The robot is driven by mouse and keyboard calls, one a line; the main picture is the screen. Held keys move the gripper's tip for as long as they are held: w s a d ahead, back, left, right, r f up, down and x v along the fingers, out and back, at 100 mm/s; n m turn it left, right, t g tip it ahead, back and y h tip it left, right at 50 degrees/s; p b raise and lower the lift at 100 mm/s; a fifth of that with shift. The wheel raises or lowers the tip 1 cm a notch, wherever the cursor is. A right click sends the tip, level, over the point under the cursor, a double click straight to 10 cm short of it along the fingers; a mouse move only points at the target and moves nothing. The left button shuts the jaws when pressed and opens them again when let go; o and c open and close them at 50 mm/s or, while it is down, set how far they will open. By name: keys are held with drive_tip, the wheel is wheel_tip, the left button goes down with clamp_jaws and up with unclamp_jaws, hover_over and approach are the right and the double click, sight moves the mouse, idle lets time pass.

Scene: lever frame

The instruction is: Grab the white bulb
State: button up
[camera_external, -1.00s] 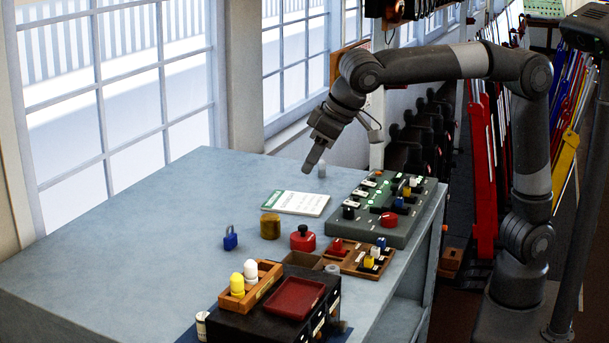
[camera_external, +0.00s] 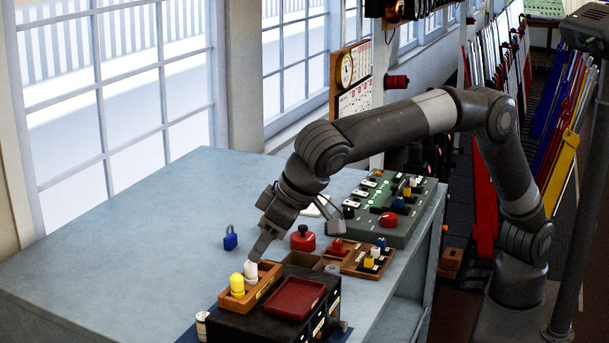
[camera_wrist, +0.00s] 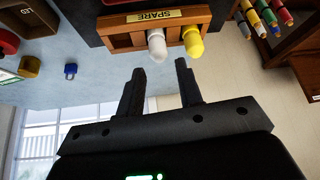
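The white bulb (camera_external: 250,271) stands in a small wooden holder (camera_external: 262,291) beside a yellow bulb (camera_external: 237,286). In the wrist view the white bulb (camera_wrist: 156,45) and the yellow bulb (camera_wrist: 193,42) stick out of the holder, which is labelled SPARE (camera_wrist: 118,41). My gripper (camera_external: 260,250) is close above the white bulb in the external view. In the wrist view my gripper (camera_wrist: 162,80) is open and empty, its fingers apart. The white bulb lies just beyond the gap between the fingertips, and the yellow bulb beyond the right finger.
The table's left side is clear.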

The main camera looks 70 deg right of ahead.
sight(250, 263)
drive_tip(key=x, duration=0.5)
drive_tip(key=shift+w+f, duration=0.15)
drive_tip(key=shift+f, duration=0.2)
drive_tip(key=shift+c, duration=0.5)
clamp_jaws()
